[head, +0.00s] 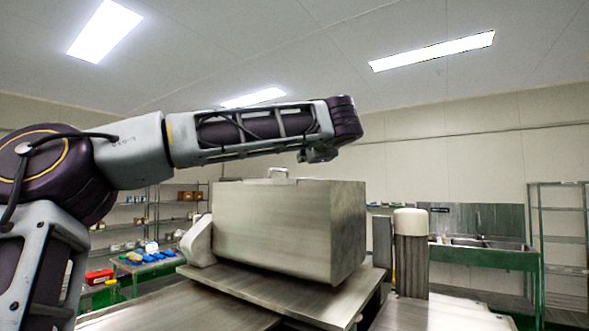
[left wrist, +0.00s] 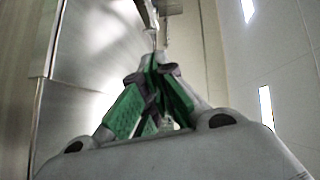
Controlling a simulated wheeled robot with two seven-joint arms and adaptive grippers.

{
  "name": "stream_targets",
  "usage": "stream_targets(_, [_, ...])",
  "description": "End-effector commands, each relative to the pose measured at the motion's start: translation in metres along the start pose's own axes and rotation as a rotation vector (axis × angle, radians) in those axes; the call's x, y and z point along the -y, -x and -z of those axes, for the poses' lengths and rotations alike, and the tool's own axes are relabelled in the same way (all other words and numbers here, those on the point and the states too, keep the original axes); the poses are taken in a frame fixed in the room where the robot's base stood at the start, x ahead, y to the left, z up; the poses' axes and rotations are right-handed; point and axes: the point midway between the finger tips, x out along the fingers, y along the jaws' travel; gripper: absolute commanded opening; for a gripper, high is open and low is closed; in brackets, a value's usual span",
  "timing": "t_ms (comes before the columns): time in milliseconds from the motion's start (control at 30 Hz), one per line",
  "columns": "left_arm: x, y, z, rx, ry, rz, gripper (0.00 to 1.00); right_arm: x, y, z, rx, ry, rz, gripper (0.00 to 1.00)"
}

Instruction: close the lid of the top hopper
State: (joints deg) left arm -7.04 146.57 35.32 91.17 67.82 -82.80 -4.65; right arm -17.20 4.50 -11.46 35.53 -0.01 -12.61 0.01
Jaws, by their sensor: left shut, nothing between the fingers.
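The top hopper (head: 285,225) is a large brushed-metal box in the middle of the head view, with a small handle (head: 282,172) on its top. From this low angle I cannot tell how far its lid is open. My left arm reaches from the left across and above the box. Only a small part of my left gripper (head: 319,154) shows under the wrist, above the box's top. In the left wrist view my left gripper (left wrist: 154,66) has its green-padded fingers together, holding nothing. A shiny metal panel (left wrist: 92,70) stands close at their left. My right gripper is not in view.
A metal plate (head: 340,308) lies under the box, with a pale bracket (head: 199,243) at its left. A white-capped cylinder (head: 411,222) stands at the right. Shelves, a table with coloured items and a sink unit (head: 485,255) are behind. Space above the box's right is clear.

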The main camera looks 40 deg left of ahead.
Motion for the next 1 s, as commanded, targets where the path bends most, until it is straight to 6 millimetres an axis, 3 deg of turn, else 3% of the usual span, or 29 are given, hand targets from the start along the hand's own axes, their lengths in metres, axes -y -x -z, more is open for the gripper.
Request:
stream_targets(567, [-0.001,-0.007,0.001,-0.001,-0.001,-0.001,0.0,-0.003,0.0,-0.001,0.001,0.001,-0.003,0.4])
stream_targets(1000, [0.0,-0.056,0.0,0.001,-0.001,-0.002,0.0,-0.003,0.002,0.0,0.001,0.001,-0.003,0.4])
